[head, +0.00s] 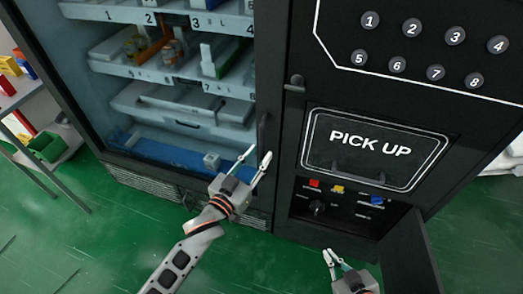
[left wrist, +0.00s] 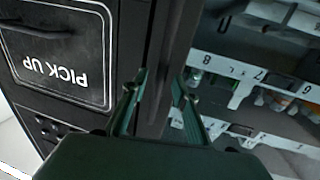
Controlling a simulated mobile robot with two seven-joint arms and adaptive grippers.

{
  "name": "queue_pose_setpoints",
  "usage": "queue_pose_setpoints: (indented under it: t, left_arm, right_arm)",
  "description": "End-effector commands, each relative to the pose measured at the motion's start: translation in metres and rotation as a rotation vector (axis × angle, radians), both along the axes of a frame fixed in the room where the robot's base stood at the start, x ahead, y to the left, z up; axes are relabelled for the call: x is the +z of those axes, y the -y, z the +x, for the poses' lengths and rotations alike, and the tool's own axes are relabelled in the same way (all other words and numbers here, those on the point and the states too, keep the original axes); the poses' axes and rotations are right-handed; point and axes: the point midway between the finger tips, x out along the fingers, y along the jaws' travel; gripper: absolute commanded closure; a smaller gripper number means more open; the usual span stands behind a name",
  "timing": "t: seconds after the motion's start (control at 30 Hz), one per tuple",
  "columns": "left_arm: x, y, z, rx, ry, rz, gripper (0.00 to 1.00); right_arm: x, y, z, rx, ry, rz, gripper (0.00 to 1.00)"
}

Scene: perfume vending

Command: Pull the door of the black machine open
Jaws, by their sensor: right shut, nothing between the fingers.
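The black machine (head: 275,60) has a tall glass-fronted door on its left side, which looks shut. A dark upright handle (head: 263,131) is on the door's right frame. My left gripper (head: 257,155) is open just in front of and below this handle. In the left wrist view, the fingers of my left gripper (left wrist: 160,88) are spread on either side of a dark upright bar (left wrist: 168,60), seen upside down; I cannot tell whether they touch it. My right gripper (head: 334,261) is shut and empty, low before the machine's right part.
The PICK UP flap (head: 368,150) has its own handle, with number buttons above and colored buttons below it. A small dark panel (head: 408,262) stands open at lower right. A rack with bins (head: 45,146) stands at left. Green floor (head: 100,255) is clear in front.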

Motion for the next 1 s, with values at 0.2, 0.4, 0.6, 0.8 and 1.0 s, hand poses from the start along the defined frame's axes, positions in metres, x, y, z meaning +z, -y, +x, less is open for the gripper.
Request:
queue_pose_setpoints:
  t: [0.2, 0.4, 0.6, 0.8, 1.0]
  left_arm:
    - [0.000, 0.011, 0.020, 0.000, 0.000, -0.001, 0.72]
    - [0.000, 0.013, 0.023, 0.000, -0.001, 0.000, 0.72]
    - [0.000, 0.013, 0.023, 0.000, -0.001, 0.000, 0.87]
    - [0.000, 0.013, 0.023, 0.000, -0.001, 0.000, 1.00]
    - [0.000, 0.011, 0.021, -0.003, -0.002, 0.001, 1.00]
  right_arm:
    - [-0.003, 0.001, 0.000, -0.001, -0.001, -0.001, 1.00]
    - [-0.003, 0.001, 0.001, -0.001, -0.002, -0.001, 1.00]
    - [-0.003, 0.001, 0.001, -0.001, -0.001, -0.001, 1.00]
    - [-0.003, 0.001, 0.001, -0.002, -0.001, -0.001, 1.00]
    - [-0.001, 0.001, 0.002, -0.002, 0.002, 0.000, 1.00]
